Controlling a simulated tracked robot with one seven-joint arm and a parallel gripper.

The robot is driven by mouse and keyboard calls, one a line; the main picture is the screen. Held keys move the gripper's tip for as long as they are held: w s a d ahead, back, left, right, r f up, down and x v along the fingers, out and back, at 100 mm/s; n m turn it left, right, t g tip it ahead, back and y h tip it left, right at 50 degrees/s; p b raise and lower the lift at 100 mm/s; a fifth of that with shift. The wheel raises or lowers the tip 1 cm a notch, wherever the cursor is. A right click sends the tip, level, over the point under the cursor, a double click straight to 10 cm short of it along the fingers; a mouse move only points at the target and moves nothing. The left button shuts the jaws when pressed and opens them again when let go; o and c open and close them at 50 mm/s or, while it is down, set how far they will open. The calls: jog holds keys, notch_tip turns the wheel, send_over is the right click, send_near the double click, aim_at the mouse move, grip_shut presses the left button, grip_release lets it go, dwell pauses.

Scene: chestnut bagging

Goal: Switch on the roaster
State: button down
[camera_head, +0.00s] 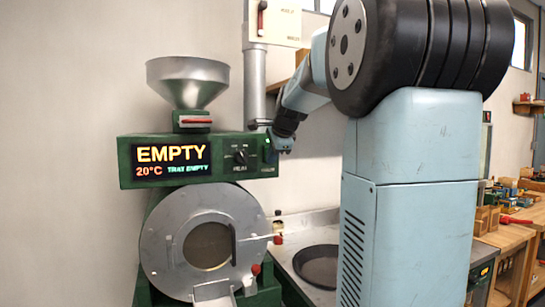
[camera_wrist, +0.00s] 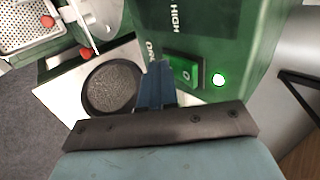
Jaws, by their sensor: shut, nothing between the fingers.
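The green roaster (camera_head: 128,160) stands left of centre in the head view, with a steel hopper (camera_head: 188,80) on top and a round front door (camera_head: 165,235). Its lit display (camera_head: 172,161) reads EMPTY, 20°C and TRAY EMPTY. In the wrist view, a green rocker switch (camera_wrist: 186,72) sits on the roaster's panel beside a glowing green lamp (camera_wrist: 219,79). My gripper (camera_wrist: 157,72) is shut and empty, its blue fingertips at the switch's left edge; I cannot tell if they touch. In the head view, my gripper (camera_head: 271,151) is at the panel's right end.
A dial (camera_head: 240,155) is on the panel left of my gripper. A dark round pan (camera_head: 318,264) sits in the steel counter below. A vertical pipe (camera_head: 255,85) and a wall box with a red lever (camera_head: 275,22) are above. A cluttered wooden bench (camera_head: 514,237) stands at right.

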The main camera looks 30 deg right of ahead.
jog(key=shift+r, duration=0.1)
jog(key=shift+r, duration=0.85)
jog(key=s+f+v, duration=0.2)
jog(key=v, duration=1.1)
jog(key=shift+a+f, duration=0.1)
jog(key=shift+s+a+f, duration=0.1)
jog(key=shift+s+f, duration=0.05)
jog(key=shift+f, duration=0.4)
